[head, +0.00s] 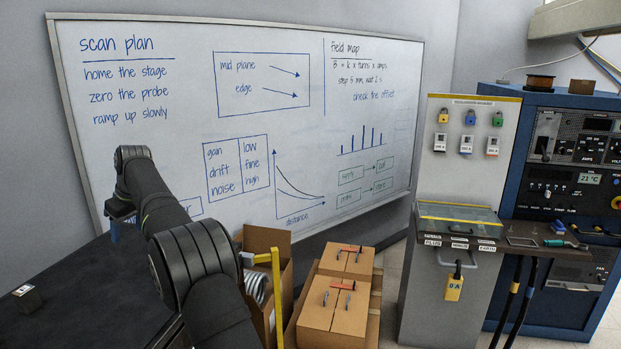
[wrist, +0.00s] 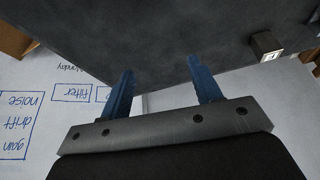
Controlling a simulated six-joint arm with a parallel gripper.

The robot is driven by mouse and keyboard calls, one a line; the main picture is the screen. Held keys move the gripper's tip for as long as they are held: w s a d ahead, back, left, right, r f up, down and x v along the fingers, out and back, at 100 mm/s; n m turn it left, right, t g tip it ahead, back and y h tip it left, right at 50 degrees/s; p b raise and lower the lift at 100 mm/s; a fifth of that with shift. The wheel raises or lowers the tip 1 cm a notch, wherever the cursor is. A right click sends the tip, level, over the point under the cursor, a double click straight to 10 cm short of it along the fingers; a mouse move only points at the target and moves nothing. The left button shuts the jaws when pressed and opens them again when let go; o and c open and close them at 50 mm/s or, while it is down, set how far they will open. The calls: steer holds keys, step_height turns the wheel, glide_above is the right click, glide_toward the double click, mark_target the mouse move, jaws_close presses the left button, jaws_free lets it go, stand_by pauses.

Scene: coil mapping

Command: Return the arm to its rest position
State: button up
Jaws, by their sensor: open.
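My arm rises from the bottom of the head view and bends over in front of the whiteboard (head: 300,60). My gripper shows in the wrist view (wrist: 162,92), its two blue fingers apart and nothing between them. In the head view only a bit of blue shows at the arm's far end, mostly hidden behind the arm. The fingers point toward the edge of the dark table (wrist: 170,40), with the whiteboard behind. A small metal block (wrist: 266,46) with a white label lies on the table, to the right of the fingers. It also shows in the head view (head: 27,298).
Cardboard boxes (head: 332,308) and an open carton (head: 268,240) stand right of my arm, with a yellow post (head: 277,295) close by. A grey cabinet with padlocks (head: 460,170) and a blue instrument rack (head: 575,150) stand farther right. The dark table top (head: 85,305) is mostly bare.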

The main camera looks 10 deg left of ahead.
steer(key=a+f, duration=0.2)
steer(key=s+a+f, duration=0.1)
steer(key=a+f, duration=0.1)
steer(key=a, duration=0.1)
steer(key=s+a+f, duration=0.1)
steer(key=a+f, duration=0.2)
steer(key=shift+s, duration=0.15)
stand_by(0.5)
steer(key=w+d+r, duration=0.6)
steer(key=d+r, duration=0.1)
steer(key=d, duration=0.4)
steer(key=s+a, duration=0.5)
steer(key=s, duration=0.2)
steer(key=shift+s+a, duration=0.15)
